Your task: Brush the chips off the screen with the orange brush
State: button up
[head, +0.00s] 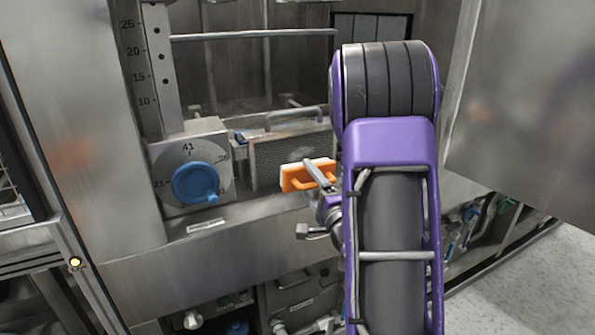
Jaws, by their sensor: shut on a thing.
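The orange brush (296,179) is held in front of the lower right part of the screen. My gripper (318,174) is shut on it, and pale bristles show along its upper edge. The screen (268,160) is a grey mesh panel with a metal handle on top, standing upright behind the ledge. The brush overlaps the screen in the picture; I cannot tell whether it touches. The screen's right end is hidden behind the brush and my purple arm. Chips on the screen are too small to make out.
A dial with a blue knob (196,183) sits left of the screen, below a numbered vertical scale (144,63). A horizontal metal bar (255,34) crosses the open chamber above. A large steel panel (528,90) stands at the right. Pipes and fittings lie under the ledge (225,244).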

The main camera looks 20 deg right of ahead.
jog(key=shift+w, duration=1.05)
jog(key=shift+w+a, duration=0.1)
jog(key=shift+w, duration=2.1)
jog(key=shift+w, duration=0.9)
jog(key=shift+d, duration=2.05)
jog(key=shift+w+d+r, duration=0.1)
jog(key=shift+w+d, duration=0.05)
jog(key=shift+d, duration=1.85)
jog(key=shift+a, duration=4.2)
jog(key=shift+s+d, duration=0.1)
jog(key=shift+s, duration=0.1)
